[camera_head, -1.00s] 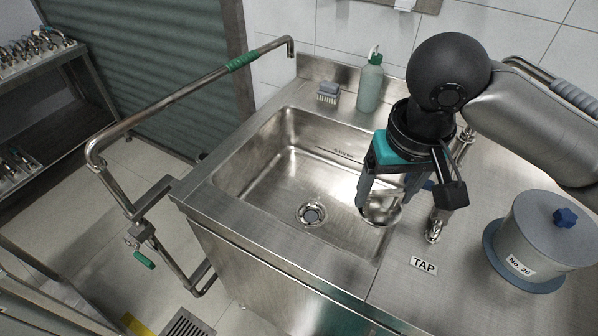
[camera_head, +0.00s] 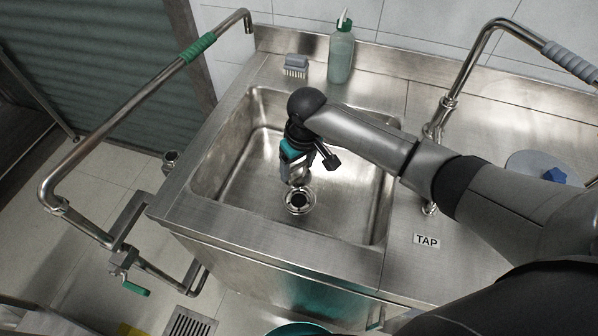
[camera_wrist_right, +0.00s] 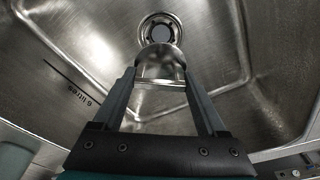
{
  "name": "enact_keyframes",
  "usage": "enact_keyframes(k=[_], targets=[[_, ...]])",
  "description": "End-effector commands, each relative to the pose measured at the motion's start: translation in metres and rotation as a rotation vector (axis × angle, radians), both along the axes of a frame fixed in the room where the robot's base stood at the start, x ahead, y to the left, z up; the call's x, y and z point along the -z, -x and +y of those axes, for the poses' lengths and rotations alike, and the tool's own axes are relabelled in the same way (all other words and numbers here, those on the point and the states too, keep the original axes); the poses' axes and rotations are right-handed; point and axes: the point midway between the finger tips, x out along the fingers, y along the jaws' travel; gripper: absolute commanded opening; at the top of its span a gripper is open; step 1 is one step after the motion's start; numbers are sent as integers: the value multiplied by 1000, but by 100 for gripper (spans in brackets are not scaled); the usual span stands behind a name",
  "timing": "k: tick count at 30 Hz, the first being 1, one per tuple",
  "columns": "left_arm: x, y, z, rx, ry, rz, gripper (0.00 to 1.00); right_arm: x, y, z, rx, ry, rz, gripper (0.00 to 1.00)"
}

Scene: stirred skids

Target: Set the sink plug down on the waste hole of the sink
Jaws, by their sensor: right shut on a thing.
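The steel sink (camera_head: 345,215) is a rectangular basin, with its round waste hole (camera_head: 299,201) in the floor. The waste hole also shows at the top of the wrist view (camera_wrist_right: 160,32), with a grey centre and a shiny ring. My right gripper (camera_head: 293,180) reaches down into the basin, just behind the hole. In the wrist view its fingers are shut on the shiny steel sink plug (camera_wrist_right: 160,68). The plug appears just short of the hole and overlaps its near rim in that view. I cannot tell the gap in height. My left gripper is out of view.
A green bottle (camera_head: 341,52) and a grey brush (camera_head: 296,66) stand on the back ledge. The tap (camera_head: 450,100) and a TAP label (camera_head: 427,241) are right of the basin. A bent steel rail (camera_head: 130,105) runs along the left. The basin floor is otherwise clear.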

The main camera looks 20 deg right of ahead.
Motion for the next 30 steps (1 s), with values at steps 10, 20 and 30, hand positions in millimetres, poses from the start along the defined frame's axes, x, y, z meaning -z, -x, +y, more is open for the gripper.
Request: enact_keyframes(k=[10, 20, 30], targets=[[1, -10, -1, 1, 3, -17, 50, 34, 5, -3, -63, 0, -3, 15], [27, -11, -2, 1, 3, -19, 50, 55, 5, -3, -61, -1, -3, 15], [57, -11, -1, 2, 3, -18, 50, 80, 5, -3, -61, 0, -3, 15]])
